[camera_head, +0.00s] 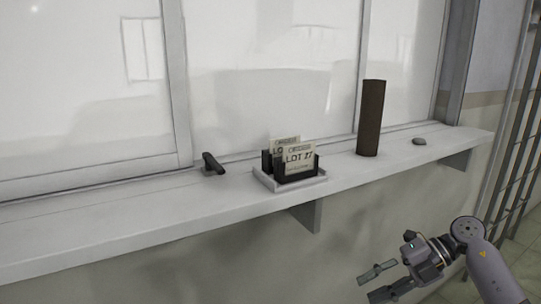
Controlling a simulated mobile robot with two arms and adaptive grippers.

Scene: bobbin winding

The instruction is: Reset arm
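My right gripper (373,284) shows at the lower right of the head view, below the front edge of the sill. Its two fingers are spread apart with nothing between them. It points left and touches nothing that I can see. My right forearm comes in from the bottom right corner. My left gripper and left arm are not in the view.
A white sill (130,213) runs along the windows. On it are a small dark object (213,164), a tray (290,185) with LOT cards (299,157) in black holders, a tall brown cylinder (371,118) and a grey stone-like object (419,142). Bars (520,150) stand at right.

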